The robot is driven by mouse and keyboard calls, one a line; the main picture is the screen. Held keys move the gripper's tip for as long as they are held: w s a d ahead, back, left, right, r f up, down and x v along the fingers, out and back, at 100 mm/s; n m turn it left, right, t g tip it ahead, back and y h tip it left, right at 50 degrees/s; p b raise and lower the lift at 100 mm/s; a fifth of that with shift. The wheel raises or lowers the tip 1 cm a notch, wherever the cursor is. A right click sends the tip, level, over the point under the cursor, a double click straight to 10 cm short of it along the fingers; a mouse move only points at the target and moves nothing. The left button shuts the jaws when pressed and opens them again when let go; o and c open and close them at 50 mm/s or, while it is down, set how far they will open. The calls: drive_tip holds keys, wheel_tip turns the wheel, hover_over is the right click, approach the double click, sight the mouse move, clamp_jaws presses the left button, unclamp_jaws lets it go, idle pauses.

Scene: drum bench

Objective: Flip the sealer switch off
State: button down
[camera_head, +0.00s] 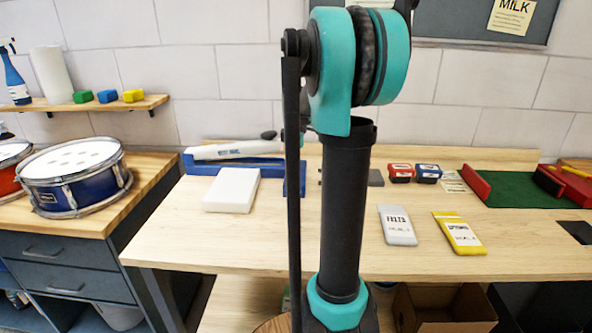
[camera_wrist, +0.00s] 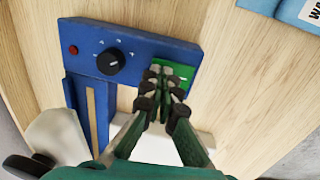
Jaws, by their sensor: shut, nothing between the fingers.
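The blue sealer (camera_head: 188,164) lies on the bench at the back left in the head view, with its white arm (camera_head: 235,150) across it. In the wrist view its blue control panel (camera_wrist: 140,38) carries a black dial (camera_wrist: 111,61), a red round lamp or button (camera_wrist: 73,50) and a green switch plate (camera_wrist: 183,71) at the right end. My gripper (camera_wrist: 160,76) is shut and empty, its fingertips over the left part of the green plate. They cover part of it; I cannot tell contact or which way the switch is set. In the head view my arm hides the gripper.
A white block (camera_head: 232,189) lies in front of the sealer. A grey pouch (camera_head: 397,225) and a yellow pouch (camera_head: 459,233) lie at the right, with red and blue small boxes (camera_head: 428,173) behind. The bench front between block and pouches looks clear around my arm.

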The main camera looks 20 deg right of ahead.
drive_tip(key=shift+f, duration=0.25)
drive_tip(key=shift+w+f, duration=0.15)
drive_tip(key=shift+f, duration=0.15)
idle(0.4)
drive_tip(key=shift+s+a+r, duration=0.15)
drive_tip(key=shift+s, duration=0.25)
drive_tip(key=shift+s+a+r, duration=0.1)
drive_tip(key=shift+s+r, duration=0.05)
drive_tip(key=shift+s, duration=0.2)
wheel_tip(320, 180, up, 14)
drive_tip(key=w, duration=0.1)
drive_tip(key=shift+w+d, duration=0.3)
drive_tip(key=shift+d, duration=0.05)
